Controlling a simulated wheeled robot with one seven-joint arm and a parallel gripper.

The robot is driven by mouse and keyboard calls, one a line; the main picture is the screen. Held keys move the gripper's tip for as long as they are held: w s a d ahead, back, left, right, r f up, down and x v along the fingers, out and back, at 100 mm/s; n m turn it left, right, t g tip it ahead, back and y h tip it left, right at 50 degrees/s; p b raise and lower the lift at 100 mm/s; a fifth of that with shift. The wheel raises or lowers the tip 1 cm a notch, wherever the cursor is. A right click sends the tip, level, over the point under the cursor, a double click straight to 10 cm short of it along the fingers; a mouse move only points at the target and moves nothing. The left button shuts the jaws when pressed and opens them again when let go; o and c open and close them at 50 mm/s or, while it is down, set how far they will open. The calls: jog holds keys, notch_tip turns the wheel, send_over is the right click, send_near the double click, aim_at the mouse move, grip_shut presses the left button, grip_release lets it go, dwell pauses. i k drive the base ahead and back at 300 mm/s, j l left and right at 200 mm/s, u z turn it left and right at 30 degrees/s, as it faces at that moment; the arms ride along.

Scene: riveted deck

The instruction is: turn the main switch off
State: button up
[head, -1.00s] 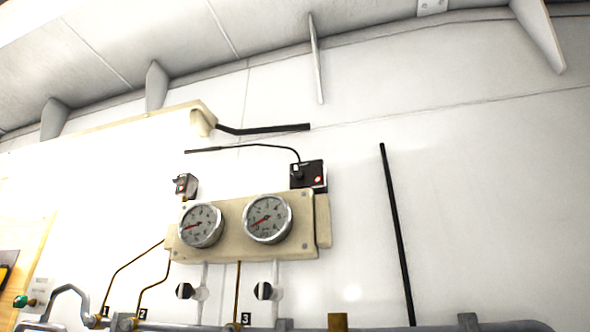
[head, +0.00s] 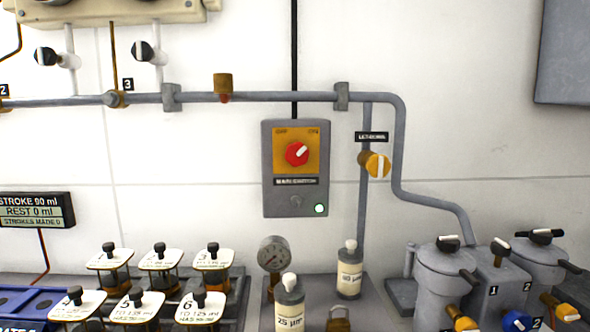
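The main switch (head: 297,154) is a red rotary knob on a yellow plate, set in a grey wall box in the middle of the head view. Its white pointer mark is tilted toward the upper right, on the side of the right-hand label above it. The labels over the knob are too small to read surely. A dark name strip sits under the yellow plate. A green lamp (head: 320,209) is lit at the box's lower right corner. My gripper is not in the head view.
A grey pipe (head: 250,97) runs along the wall above the switch box. A yellow valve knob (head: 377,165) is just right of the box. Below stand labelled bottles (head: 349,270), a small gauge (head: 272,254), several white-topped jars (head: 160,258) and grey canisters (head: 445,280).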

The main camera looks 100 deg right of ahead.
aim_at(296, 154)
jog(key=k+j+z, duration=0.1)
jog(key=z, duration=0.65)
jog(key=k+l, duration=0.05)
